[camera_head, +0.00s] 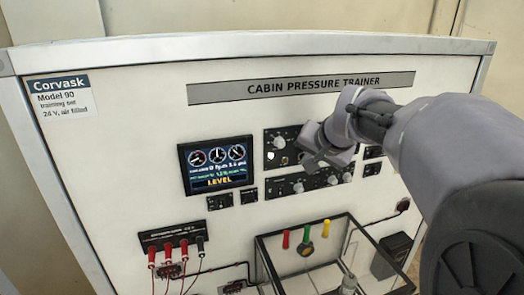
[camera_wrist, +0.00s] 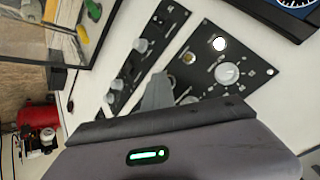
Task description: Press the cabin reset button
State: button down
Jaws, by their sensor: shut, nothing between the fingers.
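The upper black control panel (camera_head: 287,132) carries a pale knob (camera_head: 279,142), a bright white round light or button (camera_head: 270,156) and a small brass-coloured round part. In the wrist view these are the knob (camera_wrist: 228,73), the white round one (camera_wrist: 220,43) and the brass-coloured part (camera_wrist: 189,58). The labels are too small to read, so I cannot tell which is the cabin reset button. My gripper (camera_head: 310,162) is shut and empty in front of this panel's right part, which it hides. In the wrist view its fingers (camera_wrist: 157,90) point at the panels, beside the brass-coloured part; contact cannot be told.
A lower panel with several knobs (camera_head: 298,187) lies just below. A screen (camera_head: 216,165) reading "LEVEL" is at the left. Red and black plugs with cables (camera_head: 170,250) are at lower left. An open-topped clear case (camera_head: 262,252) with coloured handles juts out below.

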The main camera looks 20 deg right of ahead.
jog(key=shift+s+b, duration=0.45)
jog(key=shift+s, duration=0.3)
jog(key=shift+f, duration=0.1)
jog(key=s+b, duration=0.2)
jog(key=s, duration=0.3)
jog(key=shift+d, duration=0.15)
